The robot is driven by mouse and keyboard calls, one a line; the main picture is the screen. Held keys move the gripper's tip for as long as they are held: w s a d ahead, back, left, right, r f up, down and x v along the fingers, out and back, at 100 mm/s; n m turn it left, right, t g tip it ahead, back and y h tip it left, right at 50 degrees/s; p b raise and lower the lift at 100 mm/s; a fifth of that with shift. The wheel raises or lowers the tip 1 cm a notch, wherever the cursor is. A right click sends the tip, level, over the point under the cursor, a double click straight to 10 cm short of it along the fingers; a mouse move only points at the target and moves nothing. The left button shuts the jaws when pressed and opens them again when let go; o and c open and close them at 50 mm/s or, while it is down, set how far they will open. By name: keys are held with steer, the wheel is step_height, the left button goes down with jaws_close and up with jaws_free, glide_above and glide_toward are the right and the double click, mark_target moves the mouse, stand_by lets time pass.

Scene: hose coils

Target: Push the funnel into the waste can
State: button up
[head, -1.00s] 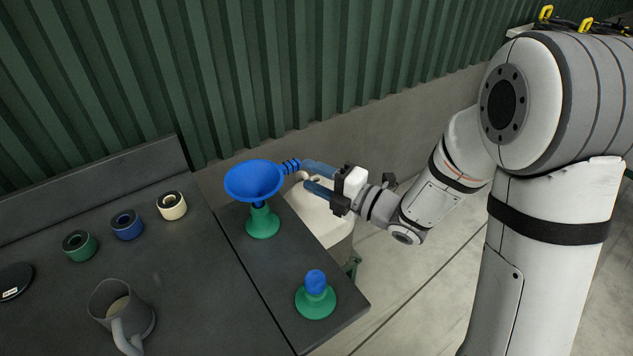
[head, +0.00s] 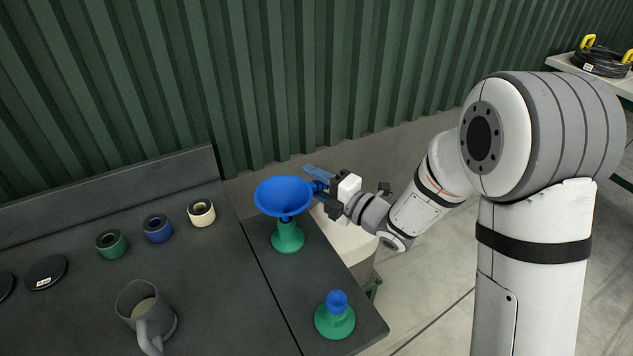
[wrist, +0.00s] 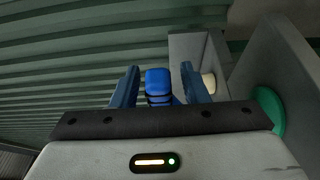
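The blue funnel (head: 284,197) sits upright on a green stand (head: 288,240) near the far end of the dark bench. Its ribbed blue handle points right. My gripper (head: 313,182) is at that handle, with its blue fingers on either side. In the wrist view the handle (wrist: 158,84) lies between the open fingers, with a gap visible on both sides. A pale container (head: 352,240), apparently the waste can, stands low beyond the bench's right edge. My gripper and the bench hide much of it, and its opening is not visible.
A second green stand with a blue knob (head: 335,318) is at the bench's near right corner. A corrugated green wall (head: 300,90) is behind.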

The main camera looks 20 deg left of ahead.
jaws_close()
stand_by(0.5)
steer(key=shift+r, duration=0.45)
stand_by(0.5)
steer(key=shift+r, duration=0.95)
steer(key=shift+r, duration=0.1)
step_height(320, 180, up, 6)
steer(key=p, duration=0.1)
steer(key=shift+p, duration=0.4)
